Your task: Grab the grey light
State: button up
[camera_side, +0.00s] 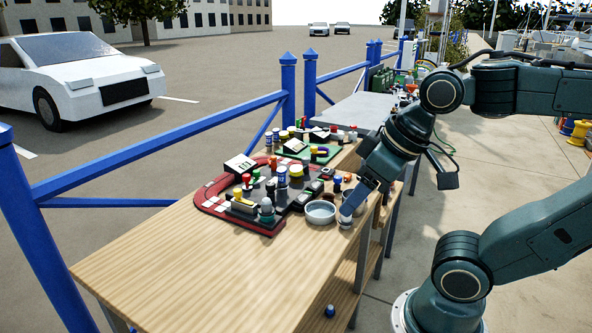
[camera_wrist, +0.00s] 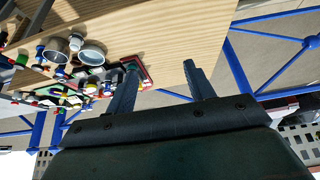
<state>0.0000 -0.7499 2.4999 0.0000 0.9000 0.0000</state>
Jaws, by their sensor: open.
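A small grey domed piece (camera_side: 266,210), which looks like the grey light, stands upright at the near corner of the dark, red-edged board (camera_side: 213,208). My gripper (camera_side: 349,208) is to its right in the side view, near the table's right edge, with the bowl between them. In the wrist view the two fingers of my gripper (camera_wrist: 160,67) are wide apart, with nothing between them but bare table. The left finger overlaps the board's red end there, and I cannot clearly pick out the grey light in that view.
A round grey bowl (camera_side: 320,212) stands beside the board; it also shows in the wrist view (camera_wrist: 92,53). Several small coloured pieces crowd the board. A second green board (camera_side: 322,153) lies behind. The near wooden table (camera_side: 170,270) is clear. A blue railing (camera_side: 160,159) runs along the left.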

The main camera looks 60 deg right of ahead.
jog(key=w, duration=0.1)
jog(key=m+g, duration=0.6)
jog(key=m, duration=0.3)
send_over(266, 199)
notch_tip(266, 199, down, 6)
jog(key=shift+r, duration=0.1)
jog(key=shift+f, duration=4.35)
